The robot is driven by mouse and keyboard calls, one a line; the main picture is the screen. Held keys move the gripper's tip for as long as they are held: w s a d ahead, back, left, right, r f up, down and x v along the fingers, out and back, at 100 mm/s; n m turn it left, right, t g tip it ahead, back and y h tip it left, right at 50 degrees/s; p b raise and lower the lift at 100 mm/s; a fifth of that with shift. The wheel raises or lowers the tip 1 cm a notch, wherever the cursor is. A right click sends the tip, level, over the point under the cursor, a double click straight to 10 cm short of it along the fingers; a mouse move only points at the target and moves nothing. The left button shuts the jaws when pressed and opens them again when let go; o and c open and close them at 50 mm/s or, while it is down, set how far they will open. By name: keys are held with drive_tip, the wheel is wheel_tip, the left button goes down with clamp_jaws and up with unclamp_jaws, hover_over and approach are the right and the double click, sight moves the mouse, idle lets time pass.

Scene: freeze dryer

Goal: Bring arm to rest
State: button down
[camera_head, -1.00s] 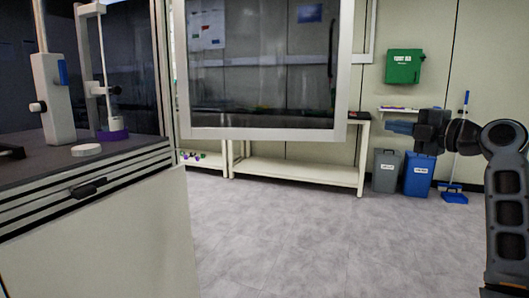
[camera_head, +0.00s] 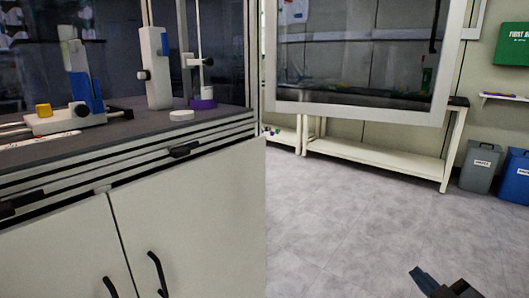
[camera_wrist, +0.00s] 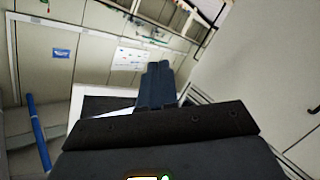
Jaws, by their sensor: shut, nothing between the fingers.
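My gripper (camera_head: 424,280) shows at the bottom right of the head view, low over the open floor, with most of my arm out of the frame. In the wrist view my gripper (camera_wrist: 159,72) has its blue-grey fingers together, with nothing between them. The fingers touch nothing that I can see. The rest of my arm is hidden below the frame edge in the head view.
A dark-topped cabinet (camera_head: 195,190) with lab apparatus stands at the left. A glass-fronted panel (camera_head: 355,50) hangs before a white bench (camera_head: 375,157). Grey (camera_head: 480,165) and blue (camera_head: 515,178) bins stand at the right. The grey floor (camera_head: 330,235) between is clear.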

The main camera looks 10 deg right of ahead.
drive_tip(key=s+a+f+m, duration=0.3)
drive_tip(key=s+a+f, duration=0.3)
drive_tip(key=s+a, duration=0.45)
drive_tip(key=s+a+r+m+g+y, duration=0.1)
drive_tip(key=s+a, duration=0.2)
drive_tip(key=s, duration=0.5)
drive_tip(key=s+a+r+m, duration=0.1)
drive_tip(key=s+a, duration=0.1)
drive_tip(key=s, duration=0.5)
drive_tip(key=s+a+r+y, duration=0.2)
drive_tip(key=s+r, duration=0.2)
drive_tip(key=s, duration=0.3)
wheel_tip(320, 180, up, 13)
drive_tip(key=p, duration=1.3)
drive_tip(key=shift+s+r, duration=0.15)
drive_tip(key=shift+a, duration=0.15)
